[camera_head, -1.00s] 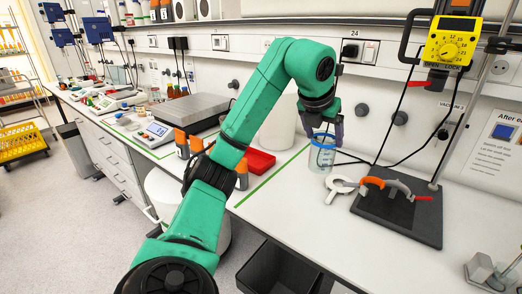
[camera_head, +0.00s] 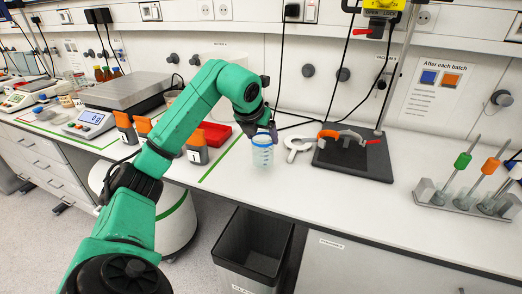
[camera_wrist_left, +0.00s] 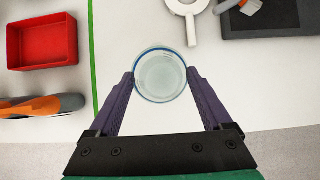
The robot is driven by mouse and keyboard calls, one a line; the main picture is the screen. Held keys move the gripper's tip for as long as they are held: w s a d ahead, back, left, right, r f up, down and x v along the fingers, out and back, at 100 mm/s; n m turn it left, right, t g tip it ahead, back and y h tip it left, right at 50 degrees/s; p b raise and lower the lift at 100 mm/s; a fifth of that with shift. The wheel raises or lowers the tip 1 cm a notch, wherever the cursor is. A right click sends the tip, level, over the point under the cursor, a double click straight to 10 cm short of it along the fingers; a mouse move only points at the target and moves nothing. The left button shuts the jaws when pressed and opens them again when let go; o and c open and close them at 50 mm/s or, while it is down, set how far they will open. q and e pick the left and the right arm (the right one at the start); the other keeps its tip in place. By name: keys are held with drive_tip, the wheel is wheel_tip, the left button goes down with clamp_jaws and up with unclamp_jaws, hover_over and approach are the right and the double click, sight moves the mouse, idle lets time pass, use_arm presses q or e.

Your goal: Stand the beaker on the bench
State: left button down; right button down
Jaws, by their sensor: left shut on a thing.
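The beaker (camera_head: 262,155) is clear with a blue band near its top. It is upright over the white bench (camera_head: 225,190), near the front edge, and I cannot tell whether its base touches the bench. My left gripper (camera_head: 264,132) comes down from above and is shut on it. In the left wrist view the beaker (camera_wrist_left: 160,75) is seen from above, with a purple finger of the gripper (camera_wrist_left: 160,82) on each side of its wall. My right gripper is not in view.
A rack (camera_head: 465,203) stands further right. A dark bin (camera_head: 255,245) is below the bench front.

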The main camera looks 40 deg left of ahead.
sight(261, 145)
use_arm(q)
drive_tip(key=shift+f, duration=1.8)
drive_tip(key=shift+f+b, duration=0.15)
drive_tip(key=shift+b, duration=0.2)
unclamp_jaws()
drive_tip(key=shift+r, duration=0.2)
drive_tip(key=v, duration=1.2)
drive_tip(key=shift+p, duration=0.3)
